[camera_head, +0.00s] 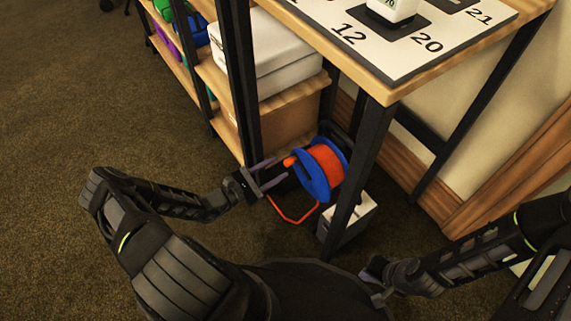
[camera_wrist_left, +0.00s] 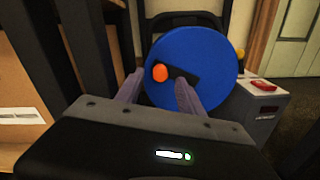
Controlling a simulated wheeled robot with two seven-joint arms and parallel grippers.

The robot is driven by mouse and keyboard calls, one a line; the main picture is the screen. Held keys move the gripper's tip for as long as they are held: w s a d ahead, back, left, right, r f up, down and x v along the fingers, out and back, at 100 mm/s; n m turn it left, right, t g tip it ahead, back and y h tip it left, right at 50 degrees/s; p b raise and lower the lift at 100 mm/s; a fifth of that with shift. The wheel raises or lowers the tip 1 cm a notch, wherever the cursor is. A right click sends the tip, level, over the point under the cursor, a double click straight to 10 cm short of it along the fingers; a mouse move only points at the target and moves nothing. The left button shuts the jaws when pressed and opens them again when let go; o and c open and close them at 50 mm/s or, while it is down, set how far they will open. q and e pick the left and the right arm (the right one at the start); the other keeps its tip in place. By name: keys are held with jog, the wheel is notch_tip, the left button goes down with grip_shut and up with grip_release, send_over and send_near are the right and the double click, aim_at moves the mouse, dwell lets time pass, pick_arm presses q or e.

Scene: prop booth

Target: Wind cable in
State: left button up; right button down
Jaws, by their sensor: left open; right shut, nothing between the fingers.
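A cable reel (camera_head: 309,176) with blue side discs and orange cable wound on it stands on the floor under the table. A loop of orange cable (camera_head: 291,216) hangs below the reel to the carpet. An orange crank knob (camera_head: 290,161) sticks out from the reel's near side. My left gripper (camera_head: 273,174) is open, its fingers close to the knob. In the left wrist view the knob (camera_wrist_left: 160,73) on the blue disc (camera_wrist_left: 192,92) shows between the fingertips (camera_wrist_left: 160,88), beyond them. My right gripper (camera_head: 374,273) is shut and empty at lower right, away from the reel.
A small grey box with a white top (camera_head: 352,219) stands right of the reel; its red switch (camera_wrist_left: 263,86) shows in the left wrist view. A dark table leg (camera_head: 357,180) stands close by. Shelves with white boxes (camera_head: 262,48) rise behind left. Carpet at left is clear.

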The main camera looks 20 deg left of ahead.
aim_at(285, 164)
pick_arm(q)
jog(key=b+x, duration=0.1)
jog(key=x, duration=0.3)
jog(key=shift+w, duration=0.1)
jog(key=shift+c, duration=0.6)
grip_shut()
dwell(0.8)
